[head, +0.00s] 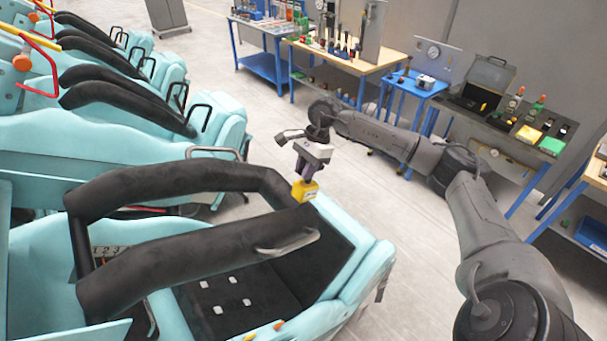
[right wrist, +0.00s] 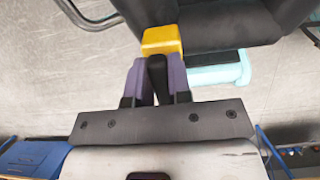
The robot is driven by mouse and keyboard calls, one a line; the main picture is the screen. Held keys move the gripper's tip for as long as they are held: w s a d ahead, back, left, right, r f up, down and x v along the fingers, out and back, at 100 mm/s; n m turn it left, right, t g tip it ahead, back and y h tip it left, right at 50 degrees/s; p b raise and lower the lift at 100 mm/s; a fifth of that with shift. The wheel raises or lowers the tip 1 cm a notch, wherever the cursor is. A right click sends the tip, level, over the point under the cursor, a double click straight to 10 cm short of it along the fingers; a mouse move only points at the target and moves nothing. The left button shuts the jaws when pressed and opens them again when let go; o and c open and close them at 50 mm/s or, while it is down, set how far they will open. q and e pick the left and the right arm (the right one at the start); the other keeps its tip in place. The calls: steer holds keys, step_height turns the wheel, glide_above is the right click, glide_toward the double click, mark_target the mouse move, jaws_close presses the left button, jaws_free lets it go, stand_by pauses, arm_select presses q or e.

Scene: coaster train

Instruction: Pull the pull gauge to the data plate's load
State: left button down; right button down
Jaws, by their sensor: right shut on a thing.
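My right gripper (head: 309,170) is over the near coaster seat, its fingers pointing down. It is shut on the pull gauge (head: 305,191), a yellow block. In the right wrist view the gripper's purple fingers (right wrist: 158,78) close on a black grip, with the gauge's yellow body (right wrist: 162,40) just past the fingertips. The gauge is at the black padded restraint (head: 200,183); I cannot tell whether it is hooked on it. The data plate is not clearly seen. My left gripper is out of view.
Teal coaster cars with black restraints fill the left. Workbenches with tools (head: 345,60), a small blue table (head: 412,85) and a bench with an open case (head: 485,85) stand at the back and right. Grey floor (head: 270,140) lies clear between them.

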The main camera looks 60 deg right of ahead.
steer(key=shift+r, duration=0.4)
steer(key=c, duration=1.2)
jaws_free()
steer(key=shift+d, duration=0.15)
steer(key=shift+o, duration=0.8)
steer(key=shift+f, duration=0.15)
steer(key=shift+d+r, duration=0.15)
steer(key=shift+r, duration=0.3)
steer(key=b+v, duration=0.2)
steer(key=v, duration=1.1)
steer(key=shift+s, duration=0.1)
